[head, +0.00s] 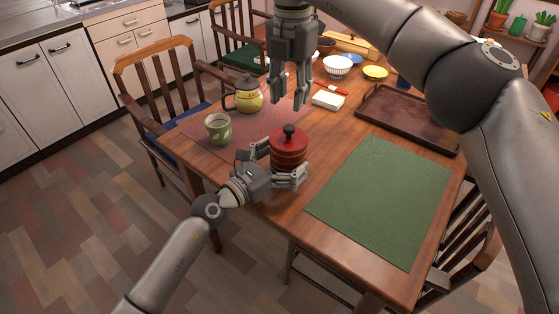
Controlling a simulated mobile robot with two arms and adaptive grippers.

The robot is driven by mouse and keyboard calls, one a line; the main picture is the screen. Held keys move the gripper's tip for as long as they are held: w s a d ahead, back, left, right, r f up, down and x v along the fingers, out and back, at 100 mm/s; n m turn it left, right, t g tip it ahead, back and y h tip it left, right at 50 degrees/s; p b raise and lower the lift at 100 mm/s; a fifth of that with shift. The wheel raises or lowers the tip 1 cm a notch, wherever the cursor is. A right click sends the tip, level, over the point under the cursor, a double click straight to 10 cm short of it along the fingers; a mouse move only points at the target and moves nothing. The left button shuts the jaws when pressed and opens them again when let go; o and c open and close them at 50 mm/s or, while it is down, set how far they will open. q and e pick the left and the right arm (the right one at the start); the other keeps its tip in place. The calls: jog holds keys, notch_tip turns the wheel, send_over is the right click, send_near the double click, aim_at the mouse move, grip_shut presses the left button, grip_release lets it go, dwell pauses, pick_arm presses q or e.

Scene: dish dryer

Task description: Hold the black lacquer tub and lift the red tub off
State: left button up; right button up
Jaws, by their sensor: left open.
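The red tub (288,150), round with dark bands and a black knob on top, stands upright near the table's front left edge. I cannot make out the black lacquer tub clearly; the lower part of the stack is hidden behind my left gripper. My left gripper (284,174) is open, low at the near side of the stack, with a finger reaching along its base; I cannot tell whether it touches. My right gripper (289,103) hangs above and behind the knob, fingers pointing down and apart, empty and clear of the tub.
A green mug (218,129) and a yellow teapot (249,96) stand on the reddish mat to the left. A bare green mat (385,200) lies to the right. A brown tray (408,118), a white box (328,100) and bowls are farther back. Chairs surround the table.

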pick_arm(q)
jog(key=shift+c, duration=0.3)
jog(key=c, duration=1.1)
jog(key=shift+c, duration=0.2)
